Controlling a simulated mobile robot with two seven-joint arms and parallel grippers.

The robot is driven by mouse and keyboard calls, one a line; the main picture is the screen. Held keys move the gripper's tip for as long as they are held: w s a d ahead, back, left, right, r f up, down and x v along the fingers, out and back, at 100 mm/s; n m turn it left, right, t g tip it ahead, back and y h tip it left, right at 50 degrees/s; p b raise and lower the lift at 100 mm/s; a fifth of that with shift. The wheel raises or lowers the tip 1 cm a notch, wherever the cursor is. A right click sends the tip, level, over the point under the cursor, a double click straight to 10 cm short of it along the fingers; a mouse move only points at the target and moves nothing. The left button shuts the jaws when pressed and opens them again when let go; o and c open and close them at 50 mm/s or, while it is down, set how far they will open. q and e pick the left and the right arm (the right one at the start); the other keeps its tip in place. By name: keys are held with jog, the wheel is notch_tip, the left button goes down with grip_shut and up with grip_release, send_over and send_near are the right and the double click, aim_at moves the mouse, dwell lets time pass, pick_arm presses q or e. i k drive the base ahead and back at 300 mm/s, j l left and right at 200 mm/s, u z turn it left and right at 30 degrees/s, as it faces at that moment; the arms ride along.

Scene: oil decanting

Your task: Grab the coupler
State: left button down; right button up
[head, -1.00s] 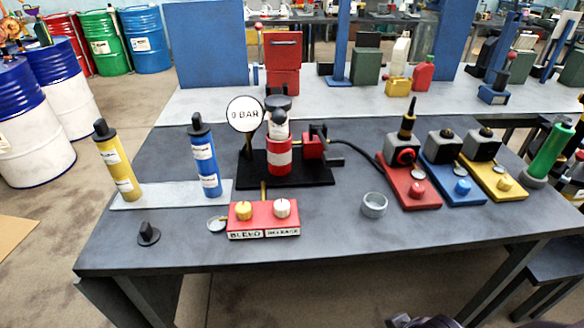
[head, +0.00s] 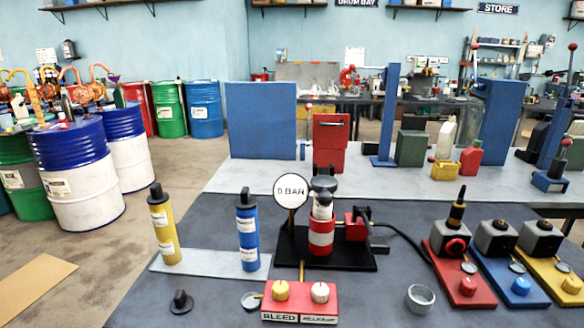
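No thing is marked as the coupler, so I cannot tell for sure which it is. A black fitting with a brass collar (head: 457,210) stands upright on the red-based unit (head: 468,290) at the right. A black hose (head: 408,244) runs from that unit towards the red and white cylinder (head: 321,238) on its black stand. A small black knobbed part (head: 181,302) lies alone at the front left of the table. A grey open ring or cup (head: 420,299) sits at front centre right. Neither of my grippers is in view.
The red BLEED and RELEASE box (head: 300,302) stands before the cylinder, with a 0 BAR gauge (head: 291,190) behind. Yellow (head: 164,230) and blue (head: 247,235) tubes stand on a grey strip at left. Blue-based (head: 518,290) and yellow-based (head: 565,284) units stand at right.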

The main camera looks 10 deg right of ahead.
aim_at(458, 207)
jog(key=z, duration=1.35)
